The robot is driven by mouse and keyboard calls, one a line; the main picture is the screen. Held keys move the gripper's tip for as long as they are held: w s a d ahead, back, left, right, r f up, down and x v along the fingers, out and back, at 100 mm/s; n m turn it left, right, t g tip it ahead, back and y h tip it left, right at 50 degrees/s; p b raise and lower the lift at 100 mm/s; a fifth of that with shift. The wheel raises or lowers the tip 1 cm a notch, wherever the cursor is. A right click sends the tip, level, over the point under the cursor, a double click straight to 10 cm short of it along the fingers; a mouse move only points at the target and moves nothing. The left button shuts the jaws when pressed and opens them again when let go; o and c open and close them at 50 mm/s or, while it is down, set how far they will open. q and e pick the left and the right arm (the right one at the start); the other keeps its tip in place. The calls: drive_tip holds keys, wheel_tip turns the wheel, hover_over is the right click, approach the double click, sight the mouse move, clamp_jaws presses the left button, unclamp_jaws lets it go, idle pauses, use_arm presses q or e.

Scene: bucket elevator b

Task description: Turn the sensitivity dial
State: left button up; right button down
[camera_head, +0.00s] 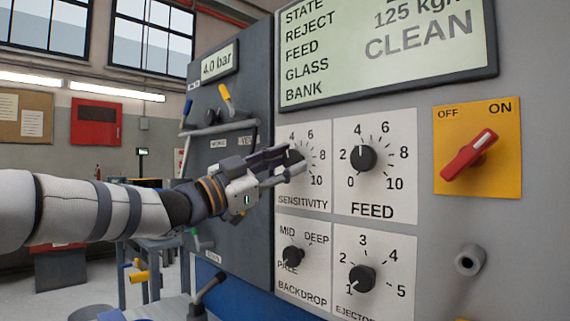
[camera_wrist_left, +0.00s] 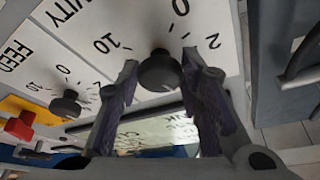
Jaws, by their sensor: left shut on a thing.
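The sensitivity dial is a black round knob on a white plate marked SENSITIVITY (camera_head: 303,203), partly hidden by my gripper in the head view. My left gripper (camera_head: 289,163) reaches in from the left, with its fingers at the knob. In the left wrist view the black sensitivity knob (camera_wrist_left: 159,73) sits between the two fingers, one on each side, and they are shut on it. The knob's pointer is too hidden to read. My right gripper is not in view.
The feed dial (camera_head: 363,158) is close on the right. The backdrop dial (camera_head: 293,257) and ejector dial (camera_head: 361,279) are below. A red OFF/ON switch (camera_head: 469,155) is on a yellow plate. A display (camera_head: 388,45) is above, and levers (camera_head: 226,97) stand on the dark side panel.

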use_arm(q)
drive_tip(key=o, duration=1.2)
drive_tip(key=shift+r, duration=0.1)
drive_tip(key=shift+c, duration=0.2)
drive_tip(key=v, duration=1.2)
